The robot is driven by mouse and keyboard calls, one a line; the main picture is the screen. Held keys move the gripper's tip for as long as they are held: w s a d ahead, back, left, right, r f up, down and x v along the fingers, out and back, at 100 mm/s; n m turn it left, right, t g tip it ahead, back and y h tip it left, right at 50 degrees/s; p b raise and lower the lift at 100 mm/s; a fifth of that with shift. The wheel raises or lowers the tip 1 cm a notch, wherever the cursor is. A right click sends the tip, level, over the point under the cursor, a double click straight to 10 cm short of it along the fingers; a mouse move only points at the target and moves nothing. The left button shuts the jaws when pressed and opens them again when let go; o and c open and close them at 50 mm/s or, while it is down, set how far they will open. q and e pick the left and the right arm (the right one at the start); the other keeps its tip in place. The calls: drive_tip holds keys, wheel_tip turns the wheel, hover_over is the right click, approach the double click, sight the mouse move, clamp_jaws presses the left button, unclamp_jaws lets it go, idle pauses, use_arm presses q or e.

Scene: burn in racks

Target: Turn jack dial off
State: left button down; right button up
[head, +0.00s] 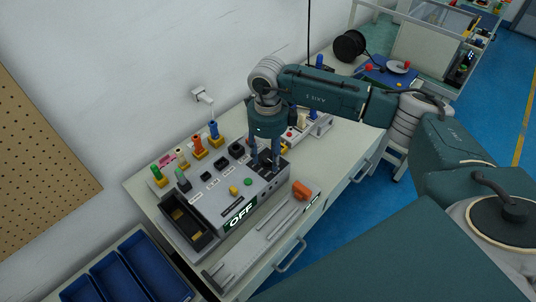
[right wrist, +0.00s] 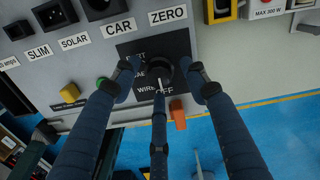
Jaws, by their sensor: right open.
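The jack dial is a round black knob (right wrist: 162,74) on a black plate in the right wrist view. A pale pointer mark shows at its lower edge. Printed words, "WIRE" and "OFF" among them, lie around it, partly covered by my fingers; I cannot tell which setting the mark meets. My right gripper (right wrist: 164,76) is open, with fingers on both sides of the knob and a third below it; contact is unclear. In the head view the right gripper (head: 264,166) reaches down to the right end of the grey panel (head: 222,196) and hides the dial.
An orange block (head: 301,189) sits on a rail in front. Blue bins (head: 128,275) lie at the lower left.

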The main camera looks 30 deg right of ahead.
sight(268, 159)
wheel_tip(268, 159, up, 12)
idle(0.5)
idle(0.4)
